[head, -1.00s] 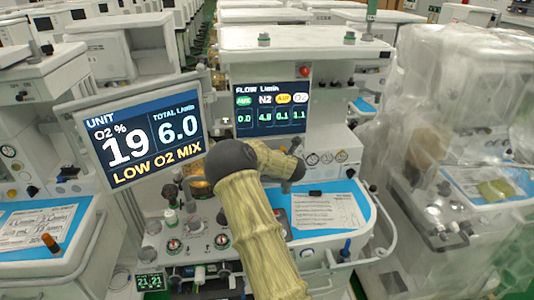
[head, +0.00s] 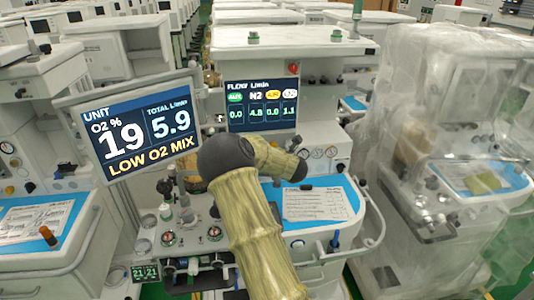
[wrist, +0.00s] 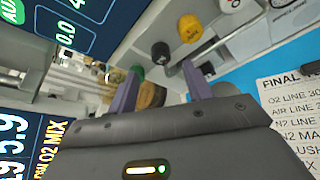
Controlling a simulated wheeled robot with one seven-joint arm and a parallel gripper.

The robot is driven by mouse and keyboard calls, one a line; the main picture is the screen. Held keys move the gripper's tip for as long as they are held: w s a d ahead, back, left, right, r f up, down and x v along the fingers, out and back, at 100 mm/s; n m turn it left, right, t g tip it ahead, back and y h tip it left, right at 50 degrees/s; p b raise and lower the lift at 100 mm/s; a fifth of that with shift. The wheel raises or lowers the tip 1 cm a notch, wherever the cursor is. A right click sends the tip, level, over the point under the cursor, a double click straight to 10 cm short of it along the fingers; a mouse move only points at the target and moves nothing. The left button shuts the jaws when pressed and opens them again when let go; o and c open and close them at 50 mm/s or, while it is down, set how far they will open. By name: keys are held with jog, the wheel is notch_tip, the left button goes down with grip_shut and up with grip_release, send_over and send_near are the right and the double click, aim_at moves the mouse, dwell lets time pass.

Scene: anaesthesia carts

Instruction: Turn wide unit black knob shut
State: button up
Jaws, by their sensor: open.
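The black knob (wrist: 161,52) shows in the wrist view under the flow panel, between a green knob (wrist: 138,72) and a yellow knob (wrist: 190,28). My gripper (wrist: 160,88) is open, with one finger below the green knob and the other below and right of the black knob. The fingers look apart from the black knob, and nothing is between them. In the head view, my arm hides the knobs and the gripper. The flow screen (head: 262,103) reads about 4.8 under N2. The tilted unit screen (head: 138,140) reads O2 19, total 5.9, LOW O2 MIX.
A printed sheet (head: 315,204) lies on the blue worktop (head: 347,190) right of my arm. A plastic-wrapped cart (head: 450,130) stands close on the right. Another cart with a blue top (head: 75,215) stands on the left. The tilted screen is close to my arm's left side.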

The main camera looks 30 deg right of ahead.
jog(key=shift+s+d+r+m+h, duration=0.15)
jog(key=shift+s+m+h, duration=0.2)
jog(key=shift+m, duration=0.65)
jog(key=s+a+f+m+g, duration=0.1)
jog(key=s+a+m+g, duration=0.3)
jog(key=s+a+m, duration=0.3)
jog(key=s+a+f+m+g+y, duration=0.1)
jog(key=s+a+m+g, duration=0.3)
jog(key=s, duration=1.2)
jog(key=s+a+f+m+g, duration=0.1)
jog(key=s+a+m+g, duration=0.2)
jog(key=s+a+m, duration=0.8)
jog(key=m, duration=0.4)
jog(key=shift+s+a+f+g, duration=0.15)
jog(key=shift+s+a+g, duration=0.05)
jog(key=shift+g, duration=0.2)
jog(key=shift+d+y, duration=0.1)
jog(key=shift+y, duration=0.15)
jog(key=c, duration=0.3)
jog(key=shift+d, duration=0.1)
